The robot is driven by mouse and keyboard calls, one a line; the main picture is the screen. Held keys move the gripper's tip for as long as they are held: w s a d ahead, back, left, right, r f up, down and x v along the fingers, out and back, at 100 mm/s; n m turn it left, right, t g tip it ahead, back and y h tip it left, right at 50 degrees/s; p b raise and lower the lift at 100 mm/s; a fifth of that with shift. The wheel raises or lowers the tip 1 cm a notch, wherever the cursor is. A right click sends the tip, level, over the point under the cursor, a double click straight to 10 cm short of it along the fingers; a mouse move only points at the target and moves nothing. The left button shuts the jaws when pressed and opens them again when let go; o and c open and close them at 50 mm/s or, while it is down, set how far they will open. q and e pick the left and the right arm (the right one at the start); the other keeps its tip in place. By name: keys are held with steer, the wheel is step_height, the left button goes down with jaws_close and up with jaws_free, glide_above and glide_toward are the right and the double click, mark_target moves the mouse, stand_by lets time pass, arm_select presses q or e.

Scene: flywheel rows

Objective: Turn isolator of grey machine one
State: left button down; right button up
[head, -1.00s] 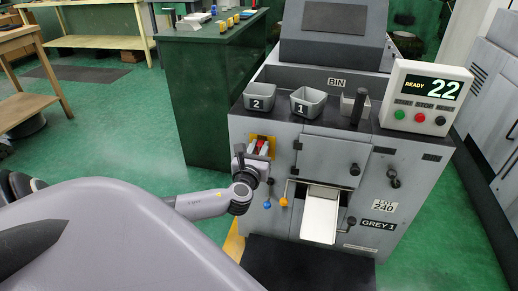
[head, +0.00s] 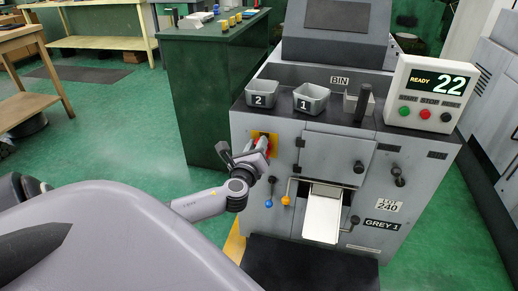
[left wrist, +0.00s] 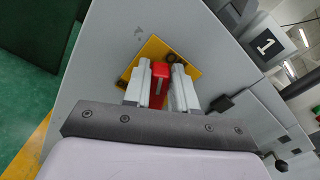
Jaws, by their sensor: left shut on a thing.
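The grey machine (head: 345,214), labelled GREY 1, stands right of centre in the head view. Its isolator is a red handle (left wrist: 159,76) on a yellow plate (left wrist: 184,52), at the machine's upper left front. The plate also shows in the head view (head: 273,142). My left gripper (head: 262,147) is at the isolator, its two light fingers (left wrist: 160,88) on either side of the red handle and shut on it. In the left wrist view the gripper and plate look tilted relative to each other. My right gripper is not in view.
A blue-knobbed lever (head: 268,203) and an orange-knobbed lever (head: 286,200) are just below right of the gripper. Bins (head: 311,98) and a display box reading READY 22 (head: 432,92) sit on top. A green cabinet (head: 205,90) stands behind left.

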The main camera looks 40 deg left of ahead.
arm_select(q)
steer(key=n+b, duration=0.2)
steer(key=n, duration=0.2)
steer(key=f+n+b, duration=0.1)
steer(key=n, duration=0.3)
steer(key=a+f+n+b, duration=0.1)
steer(key=n+b, duration=0.1)
steer(key=n, duration=0.2)
steer(key=shift+s+f+b, duration=0.1)
steer(key=shift+s+b, duration=0.2)
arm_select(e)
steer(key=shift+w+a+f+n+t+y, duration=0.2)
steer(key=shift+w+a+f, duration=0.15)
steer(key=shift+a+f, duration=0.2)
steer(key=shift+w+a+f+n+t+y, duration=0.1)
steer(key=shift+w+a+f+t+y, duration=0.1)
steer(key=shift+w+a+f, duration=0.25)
arm_select(q)
steer(key=shift+n, duration=0.3)
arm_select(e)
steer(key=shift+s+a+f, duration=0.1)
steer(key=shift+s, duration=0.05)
arm_select(q)
steer(key=c, duration=1)
jaws_free()
steer(key=shift+s, duration=0.1)
